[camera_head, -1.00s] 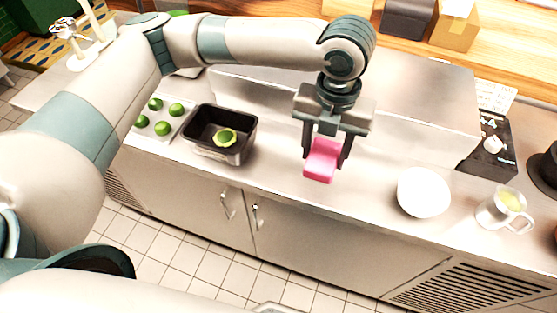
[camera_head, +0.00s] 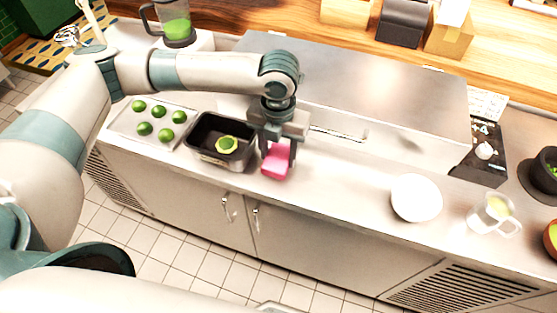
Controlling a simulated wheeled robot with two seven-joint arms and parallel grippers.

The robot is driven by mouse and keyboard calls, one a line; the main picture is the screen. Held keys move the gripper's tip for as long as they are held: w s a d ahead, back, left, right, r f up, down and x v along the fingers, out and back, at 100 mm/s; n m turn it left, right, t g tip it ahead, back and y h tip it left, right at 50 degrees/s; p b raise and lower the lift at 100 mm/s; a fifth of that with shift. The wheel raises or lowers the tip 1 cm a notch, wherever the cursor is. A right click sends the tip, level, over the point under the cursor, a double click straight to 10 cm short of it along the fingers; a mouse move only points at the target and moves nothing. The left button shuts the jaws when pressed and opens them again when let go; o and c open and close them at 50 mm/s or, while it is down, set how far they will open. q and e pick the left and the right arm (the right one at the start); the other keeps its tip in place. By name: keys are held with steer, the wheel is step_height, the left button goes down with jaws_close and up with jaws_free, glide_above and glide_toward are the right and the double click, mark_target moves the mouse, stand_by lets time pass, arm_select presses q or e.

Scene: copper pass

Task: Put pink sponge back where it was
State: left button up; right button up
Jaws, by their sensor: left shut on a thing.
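The pink sponge (camera_head: 276,162) is held between the fingers of my left gripper (camera_head: 278,152). The gripper points down over the steel counter, just right of the black bin. Whether the sponge touches the counter is hard to tell. My left arm reaches in from the left, across the back of the counter. My right gripper is not in view.
A black bin (camera_head: 205,157) holds a cut green fruit (camera_head: 227,145). A tray (camera_head: 127,123) of several limes lies left of it. The counter between sponge and bowl (camera_head: 340,178) is clear.

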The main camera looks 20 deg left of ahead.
mark_target(278, 156)
arm_select(q)
steer(key=shift+f, duration=0.3)
step_height(278, 156, down, 3)
steer(key=shift+r+p, duration=0.1)
steer(key=shift+p, duration=0.8)
steer(key=shift+f, duration=0.3)
steer(key=o, duration=1.1)
steer(key=shift+f, duration=0.1)
